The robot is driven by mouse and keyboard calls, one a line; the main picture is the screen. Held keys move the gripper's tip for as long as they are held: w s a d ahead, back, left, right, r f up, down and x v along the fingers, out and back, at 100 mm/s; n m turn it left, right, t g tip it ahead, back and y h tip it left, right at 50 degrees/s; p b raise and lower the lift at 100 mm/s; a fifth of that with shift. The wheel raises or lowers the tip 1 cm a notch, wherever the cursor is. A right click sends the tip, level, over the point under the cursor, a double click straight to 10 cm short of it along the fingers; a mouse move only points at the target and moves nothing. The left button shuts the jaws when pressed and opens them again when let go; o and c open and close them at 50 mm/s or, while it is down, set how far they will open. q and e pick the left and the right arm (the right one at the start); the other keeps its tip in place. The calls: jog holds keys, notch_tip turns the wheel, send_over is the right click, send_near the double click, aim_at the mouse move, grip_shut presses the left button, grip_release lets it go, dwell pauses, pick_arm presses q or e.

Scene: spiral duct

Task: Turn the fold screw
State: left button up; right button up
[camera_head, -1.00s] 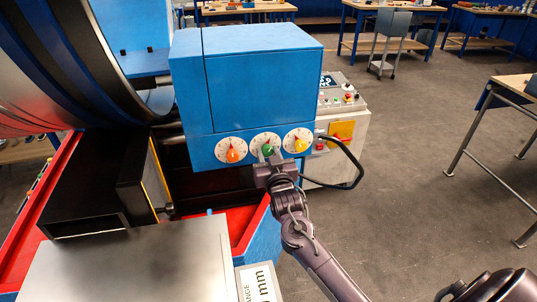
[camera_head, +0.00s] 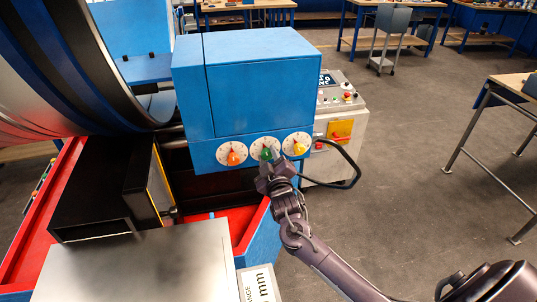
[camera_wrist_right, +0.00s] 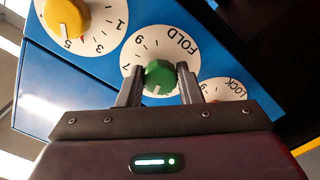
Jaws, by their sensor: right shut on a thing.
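The fold screw is a green knob (camera_head: 266,154) on a white numbered dial on the front of the blue box. In the right wrist view the green knob (camera_wrist_right: 159,78) sits in the middle of the dial marked FOLD (camera_wrist_right: 178,42). My right gripper (camera_wrist_right: 160,72) has one finger on each side of the knob and is shut on it. In the head view my right gripper (camera_head: 268,168) reaches the knob from below and partly hides its dial. My left gripper is not in view.
An orange-red knob (camera_head: 233,158) and a yellow knob (camera_head: 299,148) flank the green one closely. A grey metal surface (camera_head: 150,262) lies at front left.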

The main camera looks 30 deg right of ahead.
jog(key=n+p, duration=0.1)
jog(key=n, duration=0.2)
jog(key=shift+r+n, duration=0.15)
jog(key=shift+n, duration=0.25)
jog(key=shift+n+p, duration=0.9)
jog(key=shift+n, duration=0.9)
jog(key=o, duration=1)
